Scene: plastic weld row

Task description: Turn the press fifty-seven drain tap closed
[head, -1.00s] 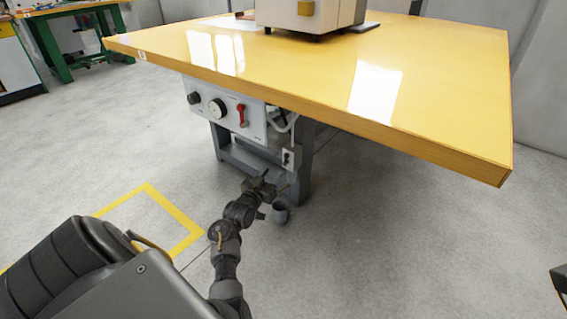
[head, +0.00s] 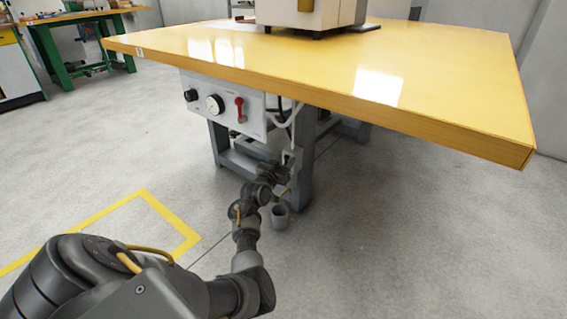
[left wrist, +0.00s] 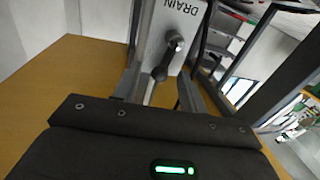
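The drain tap (left wrist: 172,50) shows in the left wrist view on a pale plate marked DRAIN, which reads upside down there. Its dark lever slants down and to the left from a round pivot and ends in a rounded tip. My left gripper (left wrist: 160,92) is open, with its dark fingers apart on either side of the lever tip; I cannot tell if they touch it. In the head view my left gripper (head: 284,170) is low by the table's leg and hides the tap. My right gripper is not in view.
A grey panel (head: 222,118) with a red lever (head: 240,109), a gauge and a black knob hangs under the yellow table (head: 300,70). Yellow floor tape (head: 160,208) lies at left. The floor at right is clear.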

